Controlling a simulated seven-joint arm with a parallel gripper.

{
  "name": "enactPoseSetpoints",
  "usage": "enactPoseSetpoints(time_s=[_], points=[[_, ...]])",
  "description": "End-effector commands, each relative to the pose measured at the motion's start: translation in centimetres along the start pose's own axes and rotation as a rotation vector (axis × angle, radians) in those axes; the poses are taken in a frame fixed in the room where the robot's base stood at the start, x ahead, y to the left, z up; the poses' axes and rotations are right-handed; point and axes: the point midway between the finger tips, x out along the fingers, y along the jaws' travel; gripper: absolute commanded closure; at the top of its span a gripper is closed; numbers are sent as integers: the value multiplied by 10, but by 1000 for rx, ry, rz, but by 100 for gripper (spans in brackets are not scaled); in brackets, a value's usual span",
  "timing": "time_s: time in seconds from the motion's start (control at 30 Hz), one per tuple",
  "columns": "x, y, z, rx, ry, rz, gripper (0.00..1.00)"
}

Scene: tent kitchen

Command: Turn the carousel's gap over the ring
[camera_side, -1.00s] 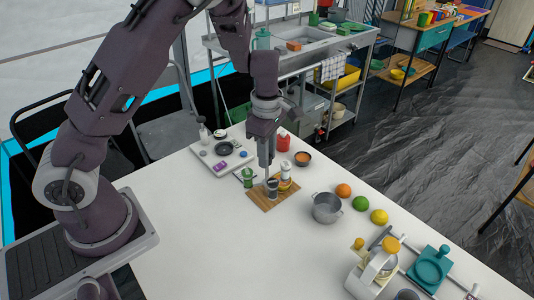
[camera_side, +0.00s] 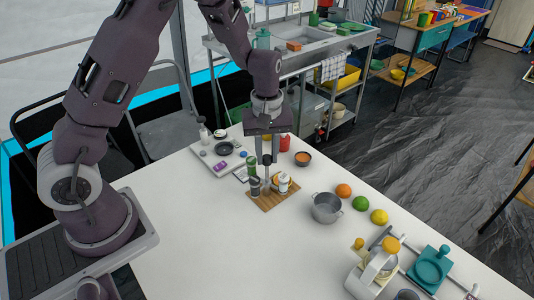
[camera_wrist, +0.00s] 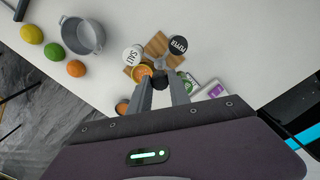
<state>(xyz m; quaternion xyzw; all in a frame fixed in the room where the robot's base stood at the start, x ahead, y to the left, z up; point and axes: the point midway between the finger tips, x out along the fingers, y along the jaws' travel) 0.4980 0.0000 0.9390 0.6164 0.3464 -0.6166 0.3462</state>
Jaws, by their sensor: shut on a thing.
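The carousel carries several jars around a centre post on a wooden board (camera_side: 267,203); the board also shows in the wrist view (camera_wrist: 156,44). A dark pepper jar (camera_side: 255,187) is front left, a white salt jar (camera_side: 283,184) front right and a green jar (camera_side: 252,165) back left. In the wrist view, the salt lid (camera_wrist: 132,55) and pepper lid (camera_wrist: 178,45) stand apart, and an orange-topped round item (camera_wrist: 143,70) sits beside the salt. My gripper (camera_side: 267,160) is shut on the dark knob (camera_wrist: 160,82) at the centre. I cannot make out the ring or the gap clearly.
A grey pot (camera_side: 326,207), an orange (camera_side: 343,190), a lime (camera_side: 360,203) and a lemon (camera_side: 379,216) stand to the right. A light tray (camera_side: 215,165) is behind left, a small bowl (camera_side: 303,158) behind right. The table's front is clear.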

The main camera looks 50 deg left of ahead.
Motion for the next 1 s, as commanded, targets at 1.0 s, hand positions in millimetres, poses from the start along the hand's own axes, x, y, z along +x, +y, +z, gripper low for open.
enactPoseSetpoints(time_s=[1.0], points=[[-1, 1, -1, 238, 3, 2, 100]])
